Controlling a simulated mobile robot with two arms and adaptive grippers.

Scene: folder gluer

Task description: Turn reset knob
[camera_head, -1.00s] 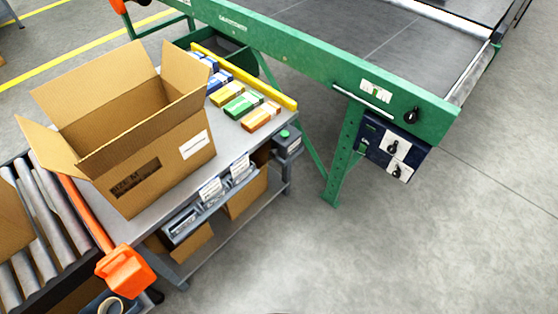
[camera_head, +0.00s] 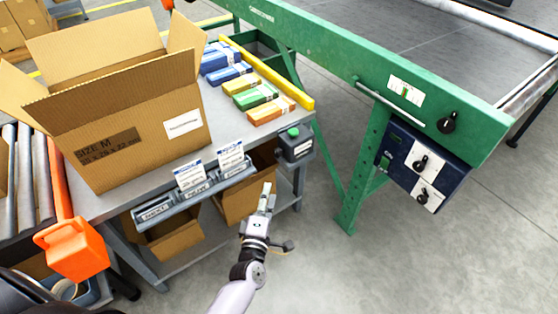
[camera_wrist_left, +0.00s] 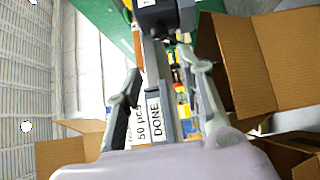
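A dark blue control panel (camera_head: 398,170) hangs under the green machine frame at the right. It carries two black knobs on white plates, an upper one (camera_head: 421,164) and a lower one (camera_head: 422,197). Another black knob (camera_head: 447,123) sits on the green beam above. I cannot read which is the reset knob. My left gripper (camera_head: 267,197) is in front of the cart's right end, left of and apart from the panel. In the left wrist view its fingers (camera_wrist_left: 162,85) are spread with nothing held. My right gripper is out of view.
A grey cart (camera_head: 190,155) bears an open cardboard box (camera_head: 130,130) and several small coloured cartons (camera_head: 257,96). A grey button box with a green button (camera_head: 293,132) is on its right end. A green leg (camera_head: 362,180) stands left of the panel. The floor in front is clear.

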